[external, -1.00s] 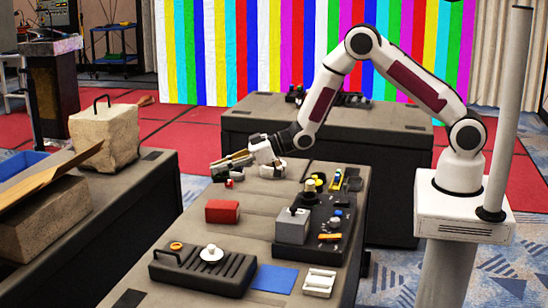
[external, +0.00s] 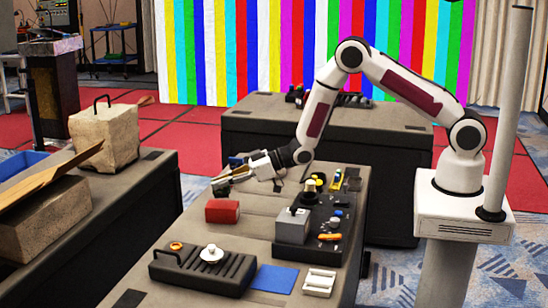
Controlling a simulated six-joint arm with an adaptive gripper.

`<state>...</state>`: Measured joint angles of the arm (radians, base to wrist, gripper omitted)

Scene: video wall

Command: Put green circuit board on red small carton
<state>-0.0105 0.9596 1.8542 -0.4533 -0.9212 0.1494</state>
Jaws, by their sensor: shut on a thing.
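The red small carton (external: 222,211) lies on the long grey bench, left of the black tray. My gripper (external: 223,181) is just above and behind the carton, pointing left and tilted down. It is shut on a small dark greenish piece (external: 221,188), which I take to be the green circuit board; the fingers hide much of it. A small gap seems to remain between this piece and the carton's top, but I cannot tell exactly.
A black tray (external: 327,252) with a grey box (external: 292,226) and small parts stands right of the carton. A ribbed black block (external: 190,272), a blue sheet (external: 274,279) and a white part (external: 319,282) lie nearer. Bench around the carton is clear.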

